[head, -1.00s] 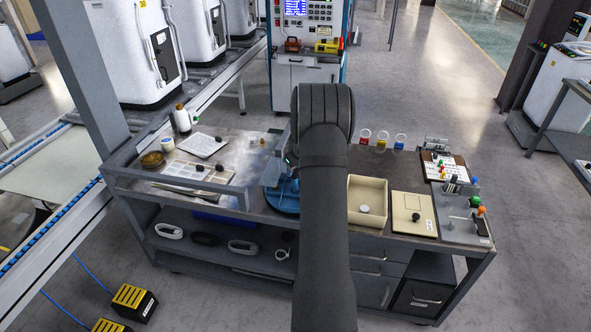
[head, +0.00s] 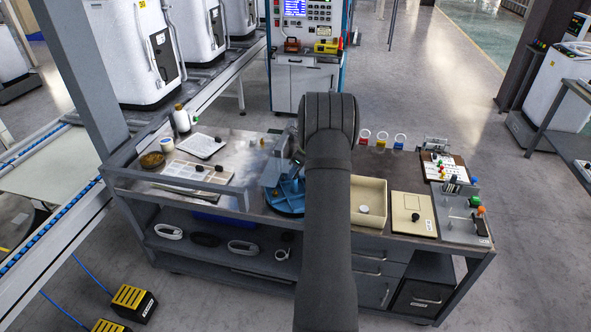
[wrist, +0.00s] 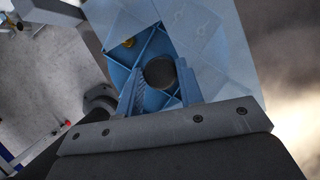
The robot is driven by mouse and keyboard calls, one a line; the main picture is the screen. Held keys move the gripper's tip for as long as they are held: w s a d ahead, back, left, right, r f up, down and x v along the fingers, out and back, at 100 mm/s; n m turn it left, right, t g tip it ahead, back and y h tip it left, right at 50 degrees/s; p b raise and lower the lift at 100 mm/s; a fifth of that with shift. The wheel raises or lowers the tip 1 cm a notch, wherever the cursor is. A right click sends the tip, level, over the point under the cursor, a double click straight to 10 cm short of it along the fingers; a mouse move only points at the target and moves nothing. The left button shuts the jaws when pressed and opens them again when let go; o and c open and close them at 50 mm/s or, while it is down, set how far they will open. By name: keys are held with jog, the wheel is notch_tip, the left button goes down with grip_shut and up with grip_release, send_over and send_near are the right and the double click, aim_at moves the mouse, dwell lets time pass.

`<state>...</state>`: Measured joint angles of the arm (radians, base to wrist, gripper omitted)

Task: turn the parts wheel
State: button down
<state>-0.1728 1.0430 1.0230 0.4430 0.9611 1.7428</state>
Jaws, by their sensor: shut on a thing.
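The parts wheel (head: 283,202) is a blue round tray with dividers, standing on the bench left of my arm. My arm covers its right part in the head view. In the wrist view its blue walls and compartments (wrist: 152,48) lie in front of my gripper (wrist: 160,77), with a pale translucent cover over part of them. My gripper's two blue ribbed fingers are shut on a dark round knob (wrist: 160,71) between them. A small yellow piece (wrist: 129,43) lies in one compartment. In the head view my fingers are mostly hidden.
A beige bin (head: 367,205) with a round white piece stands right of my arm, beside a beige panel (head: 413,213) and a knobbed fixture (head: 468,222). A low rail (head: 180,199) edges the bench's left front. A bottle (head: 181,119) stands at back left.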

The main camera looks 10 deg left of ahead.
jog(key=shift+w+n+g, duration=0.1)
jog(key=shift+n+g, duration=0.45)
jog(key=shift+n, duration=0.9)
jog(key=shift+w+n+g, duration=0.1)
jog(key=shift+n+g, duration=0.45)
jog(key=shift+n, duration=0.9)
jog(key=shift+w+n+g+h, duration=0.1)
jog(key=shift+n+g+h, duration=0.25)
jog(key=shift+n, duration=0.85)
jog(key=shift+n+g+h, duration=0.15)
jog(key=shift+n+g, duration=0.3)
jog(key=shift+n, duration=1.25)
jog(key=c, duration=1)
grip_release()
jog(key=shift+r, duration=0.15)
jog(key=v, duration=1.1)
jog(key=shift+w+r, duration=0.3)
jog(key=shift+r, duration=0.05)
jog(key=shift+f, duration=0.1)
jog(key=x, duration=1.2)
jog(key=shift+s, duration=0.25)
